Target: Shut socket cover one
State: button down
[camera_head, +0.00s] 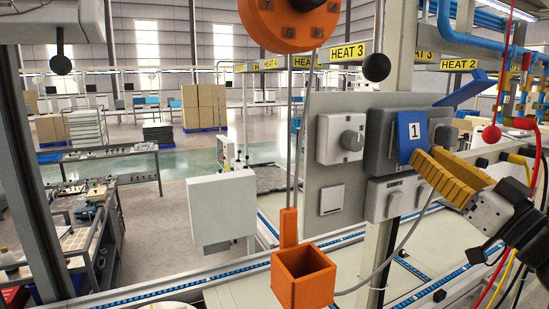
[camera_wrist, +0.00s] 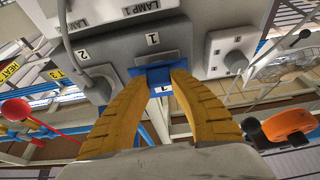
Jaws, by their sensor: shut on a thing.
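The blue socket cover marked 1 (camera_head: 411,135) is on the left part of a grey socket box (camera_head: 379,140) on the panel. It hangs down over the front of the box; I cannot tell if it sits flush. My gripper (camera_head: 424,160) has yellow ribbed fingers and reaches in from the lower right to the cover's lower edge. In the wrist view my gripper (camera_wrist: 163,76) has its two fingertips on the blue cover (camera_wrist: 158,73), below the number 1 on the box. The fingertips partly hide the cover.
A second blue cover (camera_head: 467,88) stands raised to the right. A grey switch box with a knob (camera_head: 341,138) is left of the socket. A grey cable (camera_head: 402,243) hangs below. An orange box (camera_head: 303,278) is in front, and red and yellow hoses (camera_head: 541,125) run at right.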

jog(key=shift+w+a+f+b, duration=0.15)
jog(key=shift+w+a+f, duration=0.1)
jog(key=shift+w, duration=0.2)
jog(key=shift+w+a+f+b, duration=0.15)
jog(key=shift+w+f, duration=0.1)
jog(key=shift+w, duration=0.3)
jog(key=c, duration=1.2)
grip_release()
jog(key=shift+c, duration=0.2)
jog(key=shift+o, duration=0.7)
jog(key=shift+w, duration=0.15)
jog(key=v, duration=0.7)
jog(key=shift+s, duration=0.3)
